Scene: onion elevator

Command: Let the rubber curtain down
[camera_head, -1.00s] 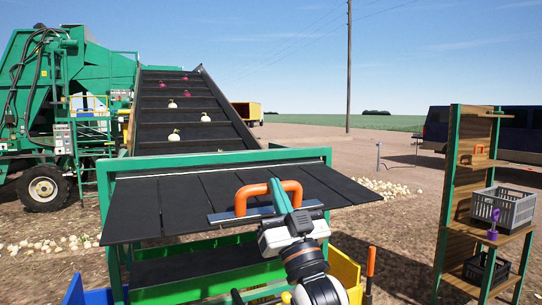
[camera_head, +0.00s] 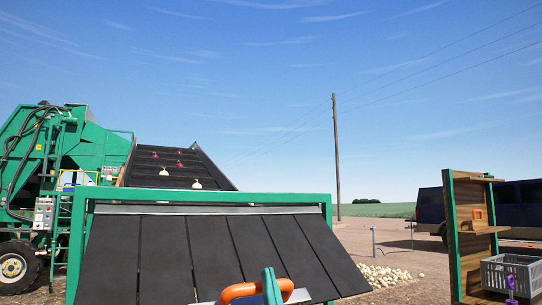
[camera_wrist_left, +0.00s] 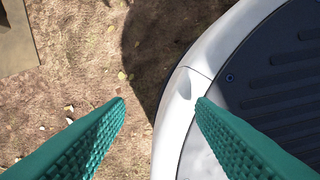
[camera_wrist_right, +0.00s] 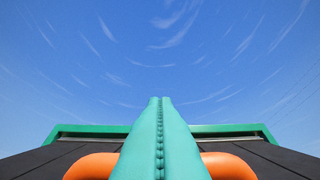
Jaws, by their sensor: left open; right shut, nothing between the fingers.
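The rubber curtain (camera_head: 205,250) is a row of black strips hung from the green frame's top bar (camera_head: 200,197). It slopes down toward me in the head view, its lower end cut off by the picture's edge. Its orange handle (camera_head: 240,291) sits at the bottom centre. My right gripper (camera_head: 268,285) is at the handle, its fingers closed together. In the right wrist view the shut fingers (camera_wrist_right: 160,105) stand in front of the handle (camera_wrist_right: 230,165), which shows on both sides; contact is unclear. My left gripper (camera_wrist_left: 160,100) is open and empty over ground beside my base.
A conveyor (camera_head: 190,168) with onions rises behind the frame, beside a green machine (camera_head: 90,140). At right stands a wooden shelf (camera_head: 470,235) with a grey crate (camera_head: 510,273) and a purple object (camera_head: 510,285). Loose onions (camera_head: 385,274) lie on the ground behind the frame.

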